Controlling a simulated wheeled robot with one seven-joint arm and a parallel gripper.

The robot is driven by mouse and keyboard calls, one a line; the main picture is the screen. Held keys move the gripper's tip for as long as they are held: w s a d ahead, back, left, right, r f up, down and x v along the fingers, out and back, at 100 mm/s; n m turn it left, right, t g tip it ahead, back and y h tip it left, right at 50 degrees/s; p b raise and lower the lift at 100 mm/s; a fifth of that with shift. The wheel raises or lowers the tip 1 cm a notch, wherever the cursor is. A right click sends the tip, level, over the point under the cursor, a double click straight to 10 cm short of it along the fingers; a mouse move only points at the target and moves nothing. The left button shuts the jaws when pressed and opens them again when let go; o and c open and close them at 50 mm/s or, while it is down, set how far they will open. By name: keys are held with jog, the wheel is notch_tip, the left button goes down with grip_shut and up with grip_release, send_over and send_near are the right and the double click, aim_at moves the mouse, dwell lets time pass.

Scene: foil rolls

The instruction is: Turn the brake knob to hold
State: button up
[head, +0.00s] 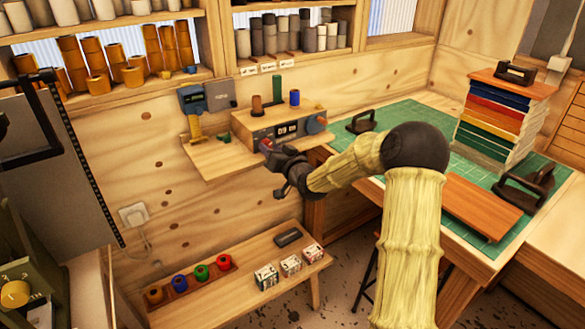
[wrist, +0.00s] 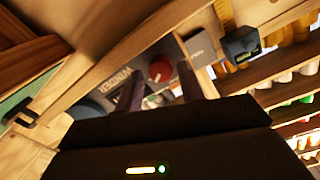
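The winder (head: 285,128) is a wooden box with a dark front panel, on a wall shelf. A red knob (head: 266,146) is at its left end and a larger grey-blue knob (head: 316,124) at its right. I cannot read which one is the brake knob. My gripper (head: 268,160) is in front of the red knob's end. In the wrist view, the panel reads "WINDER" (wrist: 112,92), and the red knob (wrist: 160,70) shows between and beyond my two spread fingers (wrist: 160,88). The gripper looks open and empty; contact with the knob is not clear.
A dark device (head: 192,98) hangs on the wall left of the winder. A green-topped table (head: 400,115) with a stack of coloured sheets (head: 500,110) is at right. A low bench (head: 225,265) with coloured rolls and small boxes stands below. Shelves of rolls (head: 130,65) are above.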

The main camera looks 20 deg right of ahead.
jog(key=b+v, duration=0.1)
jog(key=v, duration=1.5)
jog(key=shift+a, duration=0.1)
jog(key=s+a+g+h+p, duration=0.2)
jog(key=s+g+p, duration=0.3)
jog(key=s, duration=0.6)
jog(key=s+a+n+g+h+p, duration=0.1)
jog(key=s+a+g+h+p, duration=0.2)
jog(key=s+g, duration=0.6)
jog(key=s+p, duration=0.2)
jog(key=s, duration=0.1)
